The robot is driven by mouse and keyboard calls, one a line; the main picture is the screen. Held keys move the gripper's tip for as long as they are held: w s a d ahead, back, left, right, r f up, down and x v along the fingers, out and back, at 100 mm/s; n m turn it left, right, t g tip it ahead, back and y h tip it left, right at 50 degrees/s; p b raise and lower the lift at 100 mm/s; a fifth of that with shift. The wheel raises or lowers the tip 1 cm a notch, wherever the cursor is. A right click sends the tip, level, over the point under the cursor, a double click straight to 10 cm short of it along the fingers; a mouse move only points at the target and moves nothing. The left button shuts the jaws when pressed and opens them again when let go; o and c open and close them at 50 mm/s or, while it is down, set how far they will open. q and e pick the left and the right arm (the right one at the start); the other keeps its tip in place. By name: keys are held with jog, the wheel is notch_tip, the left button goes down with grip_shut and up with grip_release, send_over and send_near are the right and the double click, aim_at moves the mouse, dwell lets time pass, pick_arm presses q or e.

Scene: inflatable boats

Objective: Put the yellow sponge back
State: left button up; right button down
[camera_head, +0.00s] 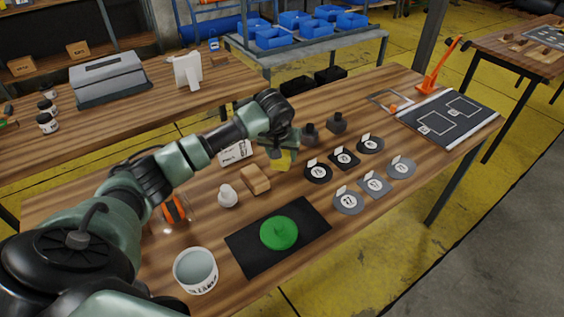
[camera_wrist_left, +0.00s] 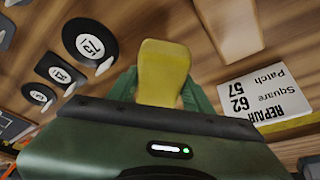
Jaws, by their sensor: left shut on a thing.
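The yellow sponge (camera_head: 283,160) is held in my left gripper (camera_head: 281,150), above the wooden table (camera_head: 140,235). In the left wrist view, the sponge (camera_wrist_left: 163,72) stands out between the green fingers of my left gripper (camera_wrist_left: 160,92). The gripper is shut on it. Below and to the left in the head view is a tan block (camera_head: 255,179) on the table; the gripper is apart from it. My right gripper is not in view.
A black mat with a green disc (camera_head: 279,233), a white can (camera_head: 195,270) and a white bottle (camera_head: 228,196) stand near the front. Several round and square patches (camera_head: 318,172) lie to the right.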

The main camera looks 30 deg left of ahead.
pick_arm(q)
jog(key=shift+f, duration=2.05)
jog(key=o, duration=1.3)
jog(key=shift+r, duration=0.1)
jog(key=shift+s+r, duration=0.15)
jog(key=shift+r, duration=0.4)
jog(key=v, duration=1.1)
jog(key=shift+s+b, duration=0.1)
jog(key=shift+b, duration=0.3)
